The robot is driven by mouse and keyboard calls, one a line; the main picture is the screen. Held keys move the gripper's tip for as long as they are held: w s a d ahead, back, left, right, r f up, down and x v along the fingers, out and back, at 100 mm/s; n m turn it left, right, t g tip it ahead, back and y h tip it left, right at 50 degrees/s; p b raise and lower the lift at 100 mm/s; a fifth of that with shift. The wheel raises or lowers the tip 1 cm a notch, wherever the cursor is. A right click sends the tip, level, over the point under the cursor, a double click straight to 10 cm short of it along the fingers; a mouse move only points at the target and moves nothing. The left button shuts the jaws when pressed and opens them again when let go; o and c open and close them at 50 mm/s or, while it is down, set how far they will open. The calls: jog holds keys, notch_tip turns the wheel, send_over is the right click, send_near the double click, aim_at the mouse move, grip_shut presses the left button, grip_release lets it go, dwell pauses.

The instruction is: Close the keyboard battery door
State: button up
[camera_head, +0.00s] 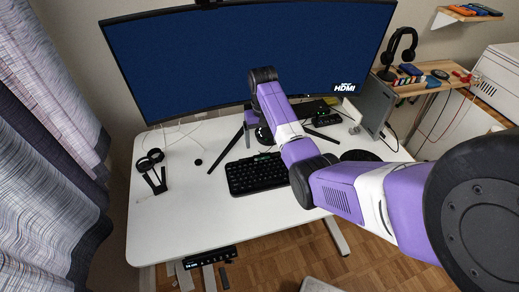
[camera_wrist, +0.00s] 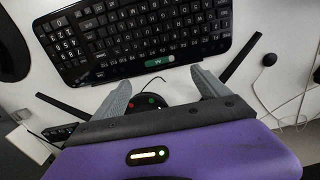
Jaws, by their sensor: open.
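The black keyboard (camera_head: 257,173) lies on the white desk (camera_head: 165,220) below the monitor; it shows upside down in the wrist view (camera_wrist: 140,35). At the middle of its rear edge, a green piece marked AA (camera_wrist: 160,60) shows in a dark section, the battery area (camera_wrist: 120,70). Whether a separate door panel stands raised there is not clear. My gripper (camera_wrist: 160,88) is open and empty, its two grey fingers apart and pointing toward that rear edge, with a gap to the keyboard. In the head view my arm covers most of the gripper.
The wide monitor (camera_head: 230,55) rises behind the keyboard, its black stand legs (camera_head: 226,152) spreading on either side. A dark round object with red and green spots (camera_wrist: 150,103) sits between my fingers' lines of sight. Black headphones (camera_head: 153,170) lie left. The desk's front is clear.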

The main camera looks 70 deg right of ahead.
aim_at(262, 157)
notch_tip(262, 157, down, 6)
dwell(0.4)
jog(key=c, duration=1.4)
jog(key=p, duration=0.1)
jog(key=h+p, duration=0.1)
jog(key=shift+s+a+r+t+p, duration=0.1)
jog(key=shift+s+a+t+p, duration=0.05)
jog(key=shift+a+t+p, duration=0.2)
jog(key=shift+s+a+f+t+h+p, duration=0.2)
jog(key=shift+t+h+p, duration=0.3)
jog(key=shift+h, duration=0.2)
jog(key=shift+d, duration=0.1)
